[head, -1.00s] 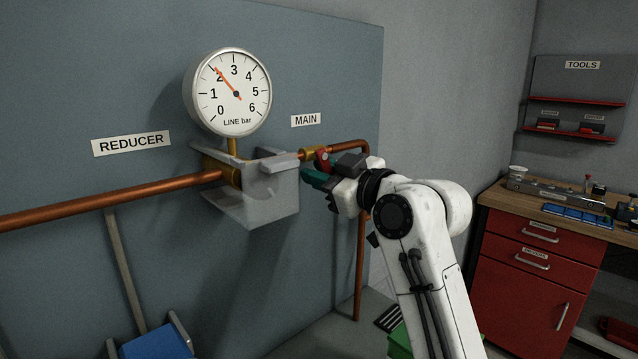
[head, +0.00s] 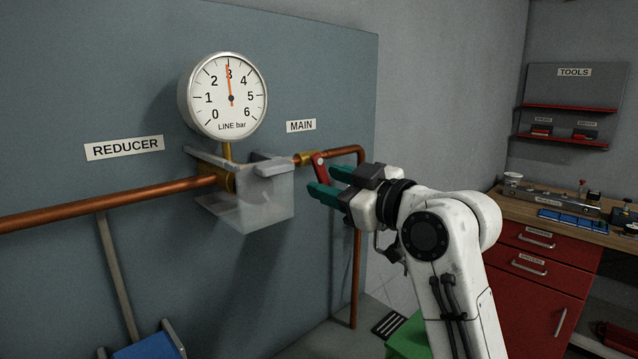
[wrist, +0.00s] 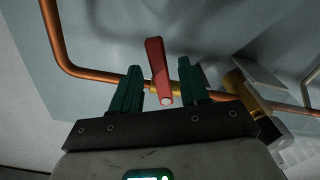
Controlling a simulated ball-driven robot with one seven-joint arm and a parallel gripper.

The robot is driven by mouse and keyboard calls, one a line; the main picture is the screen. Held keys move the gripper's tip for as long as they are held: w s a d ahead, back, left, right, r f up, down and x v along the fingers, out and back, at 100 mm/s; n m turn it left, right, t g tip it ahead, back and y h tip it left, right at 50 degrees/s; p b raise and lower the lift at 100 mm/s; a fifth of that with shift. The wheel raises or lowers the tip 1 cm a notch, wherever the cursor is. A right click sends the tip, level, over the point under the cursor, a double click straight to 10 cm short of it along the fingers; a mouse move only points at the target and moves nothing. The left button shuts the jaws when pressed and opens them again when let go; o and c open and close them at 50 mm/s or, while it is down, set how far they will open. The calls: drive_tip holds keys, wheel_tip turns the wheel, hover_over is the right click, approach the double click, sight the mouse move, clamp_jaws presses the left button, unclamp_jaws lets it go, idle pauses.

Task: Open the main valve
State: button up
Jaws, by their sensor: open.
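My gripper has green fingers and is open. In the wrist view the red lever (wrist: 156,68) shows between the two fingers of my gripper (wrist: 158,75), with a gap on each side. The line gauge (head: 226,97) reads about 3 bar.
The REDUCER label (head: 125,148) and a grey bracket-like guard (head: 265,195) are left of the valve. A copper pipe (head: 357,250) runs down at its right. A red-drawered workbench (head: 520,290) stands at the right, a green object (head: 408,338) below my arm.

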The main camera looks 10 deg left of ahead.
drive_tip(key=b+v, duration=0.1)
drive_tip(key=v, duration=0.6)
